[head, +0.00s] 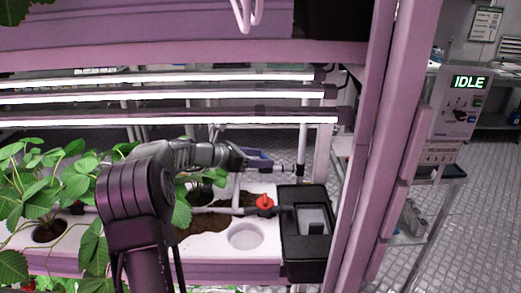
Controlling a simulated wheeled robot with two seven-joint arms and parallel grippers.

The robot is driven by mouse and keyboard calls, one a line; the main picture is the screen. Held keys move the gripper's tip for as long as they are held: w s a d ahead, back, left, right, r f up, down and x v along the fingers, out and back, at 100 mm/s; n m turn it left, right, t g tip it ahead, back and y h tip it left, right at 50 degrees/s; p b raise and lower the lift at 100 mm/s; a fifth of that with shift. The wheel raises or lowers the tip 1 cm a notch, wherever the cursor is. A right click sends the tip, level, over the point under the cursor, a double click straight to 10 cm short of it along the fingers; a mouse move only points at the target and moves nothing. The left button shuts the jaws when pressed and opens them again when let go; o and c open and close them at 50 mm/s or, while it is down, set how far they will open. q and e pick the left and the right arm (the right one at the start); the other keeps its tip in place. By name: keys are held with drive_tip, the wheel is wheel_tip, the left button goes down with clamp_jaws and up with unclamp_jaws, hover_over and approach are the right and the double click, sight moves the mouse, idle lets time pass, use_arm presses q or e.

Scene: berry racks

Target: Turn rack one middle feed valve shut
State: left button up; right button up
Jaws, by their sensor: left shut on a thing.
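My left gripper (243,155) reaches in from the left over the planter, below the lamp tubes. It is shut on a blue handle (259,158). The handle sits by a horizontal pipe with dark fittings (285,169), and the gripper partly covers it. The exact turn of the handle is hard to tell. A red valve knob (264,202) stands on a lower grey pipe, in front of and below the gripper, and is not touched. My right gripper is out of view.
A white planter (262,258) with leafy plants (45,190) runs along the shelf. A black box (305,230) stands at its right end. Lit tubes (170,122) hang above. A pink post (375,150) bounds the right. A panel reading IDLE (462,105) stands beyond.

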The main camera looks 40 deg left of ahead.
use_arm(q)
drive_tip(key=m+h+p, duration=0.1)
drive_tip(key=m+g+h+p, duration=0.1)
drive_tip(key=p, duration=0.1)
drive_tip(key=shift+w+a+r+m+h, duration=0.15)
drive_tip(key=shift+a+r+m+h, duration=0.05)
drive_tip(key=shift+a+m+h, duration=0.2)
drive_tip(key=shift+w+a+f+m+g+h+p, duration=0.1)
drive_tip(key=shift+w+f+m+g+h+p, duration=0.05)
drive_tip(key=shift+m+g+h+p, duration=1)
drive_tip(key=o, duration=1.4)
drive_tip(key=shift+c, duration=0.2)
